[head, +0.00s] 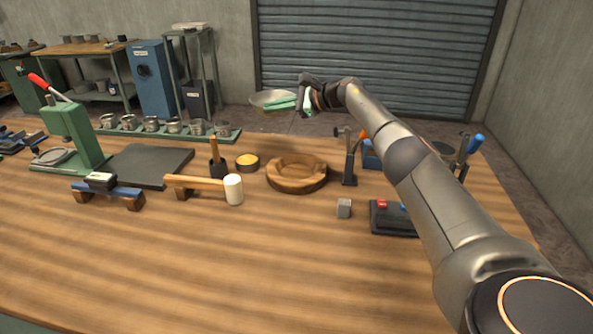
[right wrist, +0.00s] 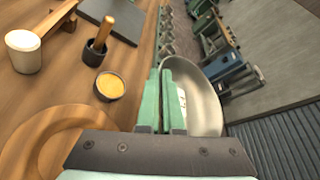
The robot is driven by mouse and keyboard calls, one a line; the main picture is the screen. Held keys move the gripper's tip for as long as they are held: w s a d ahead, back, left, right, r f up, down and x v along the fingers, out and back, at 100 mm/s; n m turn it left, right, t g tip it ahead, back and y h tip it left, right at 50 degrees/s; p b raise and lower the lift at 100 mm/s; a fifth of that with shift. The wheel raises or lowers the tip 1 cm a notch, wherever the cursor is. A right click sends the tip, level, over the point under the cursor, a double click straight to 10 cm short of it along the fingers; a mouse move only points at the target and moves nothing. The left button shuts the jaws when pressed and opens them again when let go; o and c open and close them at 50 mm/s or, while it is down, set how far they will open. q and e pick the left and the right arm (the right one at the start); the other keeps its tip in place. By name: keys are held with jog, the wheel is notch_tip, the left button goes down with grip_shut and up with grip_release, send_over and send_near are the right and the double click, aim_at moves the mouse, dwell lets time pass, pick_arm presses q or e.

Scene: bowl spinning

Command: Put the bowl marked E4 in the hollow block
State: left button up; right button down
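A shallow grey metal bowl (head: 268,97) is held in the air above the table's back edge, behind the hollow block. In the right wrist view the bowl (right wrist: 208,105) stands steeply beside the fingers and carries a pale label, which I cannot read. My right gripper (head: 297,103) has its green fingers (right wrist: 166,95) closed on the bowl's rim. The hollow block (head: 297,187), a round wooden block with an empty dished top, sits on the table; it also shows in the right wrist view (right wrist: 40,140). My left gripper is out of view.
A rack of several metal cups (head: 150,124) lies behind. The front table is clear.

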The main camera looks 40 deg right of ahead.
jog(key=s, duration=0.1)
send_over(298, 182)
jog(key=w, duration=0.1)
notch_tip(298, 182, down, 9)
jog(key=shift+d+r, duration=0.15)
jog(key=shift+r, duration=0.05)
jog(key=shift+s+f, duration=0.15)
jog(key=shift+f, duration=0.05)
jog(key=shift+s+f, duration=0.3)
jog(key=shift+f, duration=0.15)
notch_tip(298, 182, down, 3)
jog(key=shift+r, duration=0.15)
